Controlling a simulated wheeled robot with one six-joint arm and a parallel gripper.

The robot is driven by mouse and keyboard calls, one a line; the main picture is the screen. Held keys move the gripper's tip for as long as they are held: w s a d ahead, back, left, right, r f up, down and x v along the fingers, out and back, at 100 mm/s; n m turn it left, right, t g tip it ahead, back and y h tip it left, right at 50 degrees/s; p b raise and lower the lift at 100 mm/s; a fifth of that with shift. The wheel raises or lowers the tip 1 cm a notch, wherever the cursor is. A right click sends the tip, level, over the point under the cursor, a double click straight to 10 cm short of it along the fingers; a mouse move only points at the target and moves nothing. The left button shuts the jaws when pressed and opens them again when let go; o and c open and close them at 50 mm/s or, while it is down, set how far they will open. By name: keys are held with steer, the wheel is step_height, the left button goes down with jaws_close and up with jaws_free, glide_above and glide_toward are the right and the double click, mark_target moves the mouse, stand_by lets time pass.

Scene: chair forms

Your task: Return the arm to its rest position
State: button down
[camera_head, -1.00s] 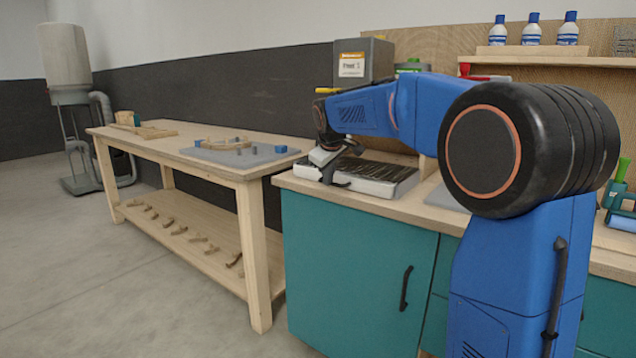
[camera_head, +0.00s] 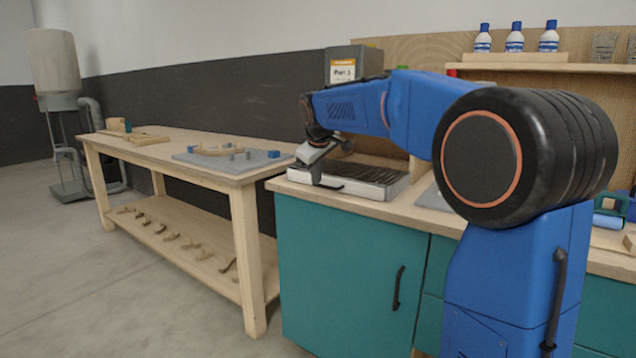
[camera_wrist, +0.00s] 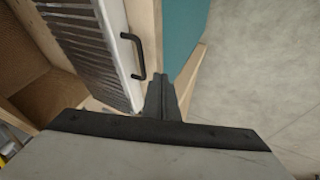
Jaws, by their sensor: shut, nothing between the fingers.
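My blue arm crosses the right half of the head view, bent over the teal cabinet's worktop. My gripper (camera_head: 318,178) hangs at the arm's far end, by the front left of a silver tray-like unit with dark slats (camera_head: 362,177). In the wrist view my gripper (camera_wrist: 160,82) shows its fingers together, with nothing between them. The slatted unit (camera_wrist: 85,35) lies at the upper left there, with a black handle (camera_wrist: 134,55) on its side near the fingertips. I cannot tell how far the fingertips are from the handle.
A wooden workbench (camera_head: 140,150) stands left, bearing a grey mat (camera_head: 215,163) with wooden parts and blue blocks. Several wooden pieces lie on its lower shelf. A grey box (camera_head: 343,62) and a bottle shelf (camera_head: 540,66) stand behind.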

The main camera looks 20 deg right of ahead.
steer(key=v, duration=0.7)
steer(key=shift+s+a+r, duration=0.2)
steer(key=shift+r, duration=0.05)
steer(key=s+f+m, duration=0.2)
steer(key=s+f, duration=0.7)
steer(key=s, duration=0.5)
steer(key=s+f+m+g+y, duration=0.1)
steer(key=s+f+m, duration=0.1)
steer(key=s+f, duration=0.7)
steer(key=s+f+m, duration=0.2)
steer(key=s+f, duration=0.7)
steer(key=s, duration=1.1)
steer(key=shift+s+a+g+y, duration=0.25)
steer(key=shift+g+y, duration=0.15)
